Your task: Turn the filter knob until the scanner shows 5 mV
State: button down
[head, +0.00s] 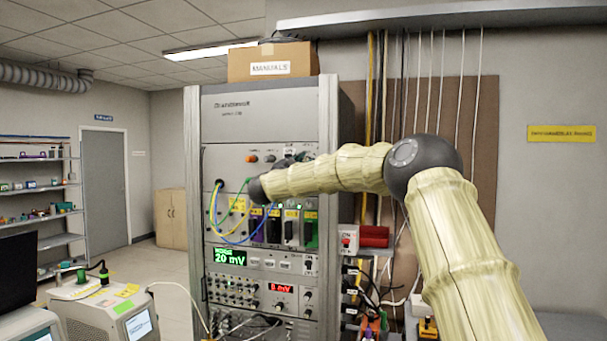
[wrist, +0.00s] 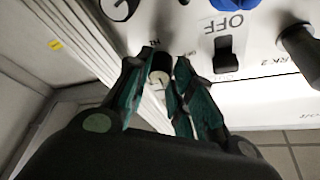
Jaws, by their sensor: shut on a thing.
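A rack of instruments (head: 193,130) stands in the middle of the head view. A green display (head: 230,257) on it reads 20 mV under a word that looks like NOISE. A smaller red display (head: 281,288) seems to read 0 mV. I cannot tell which one is the scanner. In the wrist view my gripper (wrist: 163,85) is shut on a small dark and white knob (wrist: 160,73) on a pale panel. The print beside it is too small to read, so I cannot tell if it is the filter knob.
Near the held knob are a black switch (wrist: 224,52) marked OFF, a black knob (wrist: 302,48) and a blue part (wrist: 237,4). Cables (head: 240,240) loop over the rack front. A cardboard box (head: 272,63) sits on top. A device cart (head: 95,315) stands left.

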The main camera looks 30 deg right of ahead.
jog(key=shift+m+g+b, duration=0.4)
jog(key=shift+m+b, duration=0.1)
jog(key=shift+m, duration=0.3)
jog(key=shift+r+m, duration=0.15)
jog(key=shift+m, duration=0.15)
jog(key=c, duration=1.5)
grip_release()
jog(key=o, duration=0.3)
jog(key=shift+d, duration=0.15)
jog(key=v, duration=1.2)
